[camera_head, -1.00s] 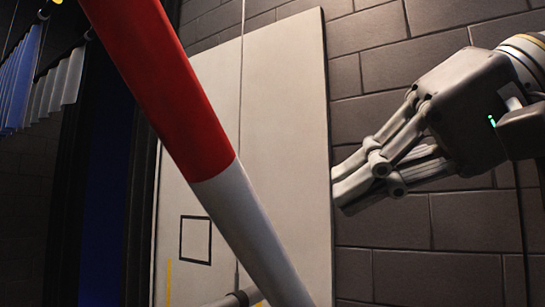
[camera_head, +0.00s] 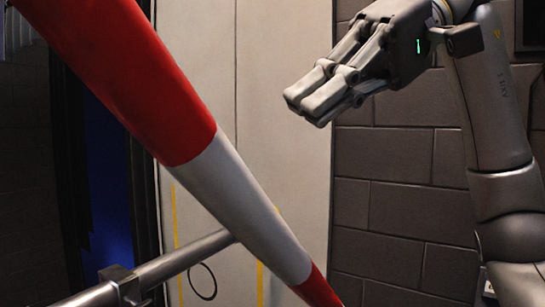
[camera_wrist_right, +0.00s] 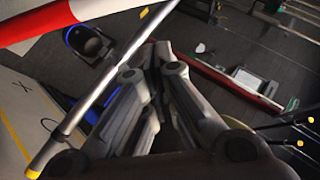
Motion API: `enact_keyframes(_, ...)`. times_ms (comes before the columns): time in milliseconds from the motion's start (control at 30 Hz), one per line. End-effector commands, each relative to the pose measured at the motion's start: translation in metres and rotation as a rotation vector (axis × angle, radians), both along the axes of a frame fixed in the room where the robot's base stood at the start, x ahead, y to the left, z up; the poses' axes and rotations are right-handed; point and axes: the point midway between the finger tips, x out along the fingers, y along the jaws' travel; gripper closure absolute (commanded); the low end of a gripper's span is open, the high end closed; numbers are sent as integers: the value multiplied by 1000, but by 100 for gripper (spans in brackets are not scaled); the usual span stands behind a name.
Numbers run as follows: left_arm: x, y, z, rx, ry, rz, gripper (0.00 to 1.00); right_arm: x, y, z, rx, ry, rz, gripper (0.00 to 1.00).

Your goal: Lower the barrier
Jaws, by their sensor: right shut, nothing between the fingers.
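The barrier (camera_head: 235,185) is a thick red and white striped pole. It slants from the upper left down to the lower right in the head view, and part of it shows at the top left of the right wrist view (camera_wrist_right: 37,22). My right gripper (camera_head: 305,108) is shut and empty, right of the pole and above its lower end in the picture. A gap separates them in the head view. Its fingers also show in the right wrist view (camera_wrist_right: 150,68). My left gripper is not in view.
A grey metal bar (camera_head: 185,257) meets or passes behind the pole, and it also crosses the right wrist view (camera_wrist_right: 105,85). A pale panel (camera_head: 285,170) and a grey block wall (camera_head: 405,205) stand behind. Dark floor (camera_wrist_right: 205,35) shows in the wrist view.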

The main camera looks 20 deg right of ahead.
Motion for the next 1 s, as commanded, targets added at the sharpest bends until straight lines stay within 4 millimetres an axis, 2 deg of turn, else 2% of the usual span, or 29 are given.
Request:
enact_keyframes(267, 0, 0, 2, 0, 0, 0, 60, 3, 41, -31, -3, 1, -1, 100)
enact_keyframes(600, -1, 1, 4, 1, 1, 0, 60, -17, 53, -50, 0, -1, -3, 100)
enact_keyframes(1000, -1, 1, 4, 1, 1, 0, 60, -20, 56, -54, 1, 0, -3, 100)
